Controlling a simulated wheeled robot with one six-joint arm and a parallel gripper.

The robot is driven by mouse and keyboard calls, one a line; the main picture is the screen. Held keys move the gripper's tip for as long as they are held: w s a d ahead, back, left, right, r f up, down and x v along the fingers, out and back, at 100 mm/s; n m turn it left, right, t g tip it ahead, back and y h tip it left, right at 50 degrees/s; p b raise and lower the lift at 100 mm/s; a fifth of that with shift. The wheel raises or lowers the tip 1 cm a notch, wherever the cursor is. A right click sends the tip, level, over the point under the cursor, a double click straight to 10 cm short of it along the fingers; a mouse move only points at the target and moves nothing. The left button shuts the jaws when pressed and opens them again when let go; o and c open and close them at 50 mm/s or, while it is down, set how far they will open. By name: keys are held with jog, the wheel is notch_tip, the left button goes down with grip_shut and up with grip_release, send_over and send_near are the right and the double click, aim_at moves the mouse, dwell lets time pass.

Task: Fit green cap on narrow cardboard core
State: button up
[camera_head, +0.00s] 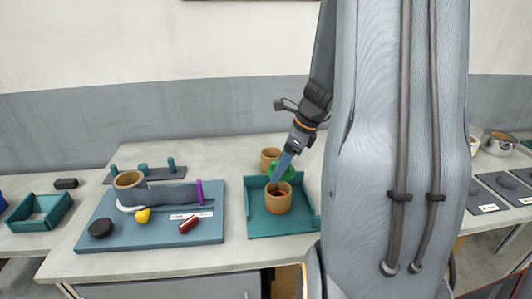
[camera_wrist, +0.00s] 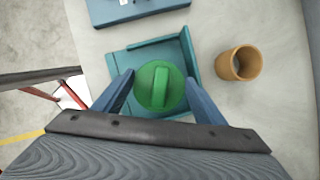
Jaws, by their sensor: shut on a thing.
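My gripper (camera_head: 279,174) is shut on the green cap (camera_wrist: 160,87), a round disc with a raised bar on top. In the wrist view the cap sits between my two blue fingers (camera_wrist: 160,96). In the head view the green cap (camera_head: 282,168) is partly hidden behind a finger. One cardboard core (camera_head: 278,202) stands upright, open end up, in the teal tray (camera_head: 257,226). Another core (camera_head: 268,155) stands behind the tray, also seen in the wrist view (camera_wrist: 239,64). The wrist view hides the tray's core behind the cap. I cannot tell whether cap and core touch.
A blue board (camera_head: 150,240) to the left holds a short core (camera_head: 128,181), a black disc (camera_head: 100,228), a yellow piece (camera_head: 142,216), a red cylinder (camera_head: 189,225) and a purple ring (camera_head: 199,193). A teal open box (camera_head: 38,228) stands further left. Bare table surrounds the back core.

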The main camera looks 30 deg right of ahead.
jog(key=shift+w+f, duration=0.1)
jog(key=shift+w, duration=0.4)
notch_tip(320, 180, down, 6)
jog(key=b, duration=0.6)
jog(key=shift+s+r, duration=0.1)
jog(key=shift+r, duration=0.1)
jog(key=shift+p, duration=0.65)
dwell(0.6)
jog(key=shift+f, duration=0.3)
dwell(0.4)
jog(key=shift+r+p, duration=0.8)
jog(key=shift+r, duration=0.05)
jog(key=shift+f+b, duration=0.3)
jog(key=shift+f, duration=0.55)
dwell(1.4)
jog(key=shift+r+p, duration=0.8)
jog(key=shift+p, duration=0.15)
dwell(0.4)
